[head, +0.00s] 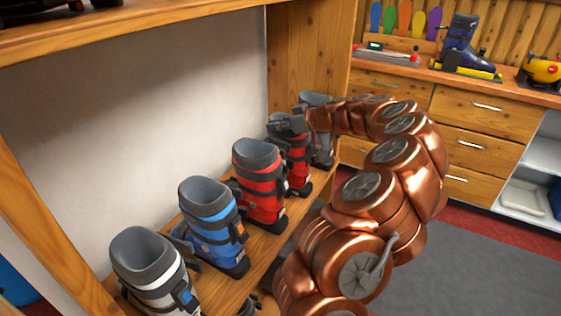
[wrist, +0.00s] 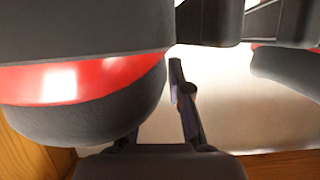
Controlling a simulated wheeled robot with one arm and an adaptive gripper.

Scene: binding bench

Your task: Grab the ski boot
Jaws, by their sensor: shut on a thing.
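A red and black ski boot (head: 296,165) stands on the wooden shelf toward its far end, partly hidden by my gripper. My gripper (head: 288,124) is at its upper part, shut on it. In the wrist view the dark boot shell with a red band (wrist: 75,85) fills the upper left. One dark finger (wrist: 186,108) shows along the boot's right side; the other is mostly hidden by the boot. The exact contact is hidden in the head view.
Another red boot (head: 258,185), a blue boot (head: 212,228) and a white boot (head: 155,275) stand nearer on the shelf (head: 262,243). A grey boot (head: 322,145) stands beyond. A drawer bench (head: 475,147) with a purple boot (head: 460,42) is at the back right.

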